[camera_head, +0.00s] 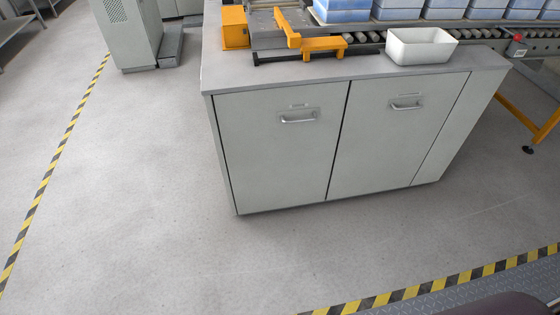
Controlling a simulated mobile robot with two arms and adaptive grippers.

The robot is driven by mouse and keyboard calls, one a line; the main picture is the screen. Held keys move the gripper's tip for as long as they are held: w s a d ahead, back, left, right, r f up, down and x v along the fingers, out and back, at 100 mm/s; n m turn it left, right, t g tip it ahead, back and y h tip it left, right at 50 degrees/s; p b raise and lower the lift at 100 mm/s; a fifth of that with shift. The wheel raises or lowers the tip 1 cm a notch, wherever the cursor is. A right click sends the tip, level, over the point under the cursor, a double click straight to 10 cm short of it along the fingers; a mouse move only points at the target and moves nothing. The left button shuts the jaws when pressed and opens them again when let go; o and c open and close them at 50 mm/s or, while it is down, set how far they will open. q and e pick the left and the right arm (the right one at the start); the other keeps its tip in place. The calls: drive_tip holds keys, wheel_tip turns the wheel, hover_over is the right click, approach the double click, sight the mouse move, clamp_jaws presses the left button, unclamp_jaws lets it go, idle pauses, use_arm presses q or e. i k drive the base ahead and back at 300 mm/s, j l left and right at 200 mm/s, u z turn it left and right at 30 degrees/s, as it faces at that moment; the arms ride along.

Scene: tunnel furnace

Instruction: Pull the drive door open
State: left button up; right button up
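A grey-white cabinet stands on the floor in the middle of the head view. Its front has a left door (272,160) and a right door (385,148), both closed flush. The left door has a metal bar handle (298,120) near its top. The right door has a similar bar handle (406,105). I see no label that tells which one is the drive door. Neither of my grippers is in view.
The cabinet's grey top (355,70) carries an orange clamp-like part (315,44) and a white bin (421,47). Blue-white boxes (400,10) stand behind on a roller conveyor. Orange legs (525,118) stand at right. The floor (130,190) before the cabinet and to its left is clear.

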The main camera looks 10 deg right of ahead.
sight(279, 144)
drive_tip(key=i+l, duration=0.65)
drive_tip(key=i+z, duration=0.05)
